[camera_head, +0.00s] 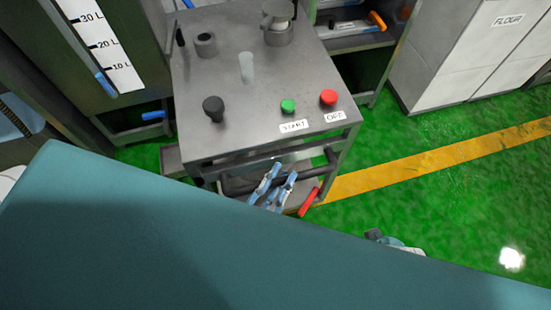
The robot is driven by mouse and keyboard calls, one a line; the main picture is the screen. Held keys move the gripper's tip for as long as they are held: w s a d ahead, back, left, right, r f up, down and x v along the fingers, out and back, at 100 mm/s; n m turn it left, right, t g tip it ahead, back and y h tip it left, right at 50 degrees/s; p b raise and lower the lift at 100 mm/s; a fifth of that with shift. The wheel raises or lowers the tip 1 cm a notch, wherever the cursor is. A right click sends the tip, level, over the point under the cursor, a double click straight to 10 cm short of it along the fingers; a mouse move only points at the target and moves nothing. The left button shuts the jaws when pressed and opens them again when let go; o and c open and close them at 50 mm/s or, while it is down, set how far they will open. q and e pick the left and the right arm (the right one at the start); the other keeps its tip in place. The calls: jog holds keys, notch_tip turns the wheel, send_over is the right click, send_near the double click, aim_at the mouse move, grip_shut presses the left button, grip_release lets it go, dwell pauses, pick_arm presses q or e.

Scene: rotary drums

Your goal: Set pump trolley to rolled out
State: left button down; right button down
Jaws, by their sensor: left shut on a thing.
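A grey metal stand (225,120) with green START and red buttons is in the upper middle. Under its front edge runs a dark horizontal bar (322,168), with a low grey platform and a red lever (308,202) below. I take this lower part to be the pump trolley, but much of it is hidden by the stand top and the teal surface in front. My left gripper (273,187), with light blue fingers, is shut on the bar. A small grey-blue part (397,243) at the lower right may be my right gripper; its fingers are not clear.
The green floor (440,190) to the right is clear, with a yellow line (440,158) across it. A white FLOUR cabinet (455,60) stands at the upper right. A vessel with a litre scale (105,45) stands at the upper left.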

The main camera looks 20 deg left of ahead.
pick_arm(q)
jog(key=shift+s+d+f, duration=0.1)
jog(key=shift+s+d, duration=0.15)
jog(key=shift+s, duration=0.2)
jog(key=c, duration=1.4)
grip_release()
jog(key=shift+s, duration=0.1)
jog(key=v, duration=1.1)
jog(key=shift+s, duration=0.4)
jog(key=shift+f, duration=0.1)
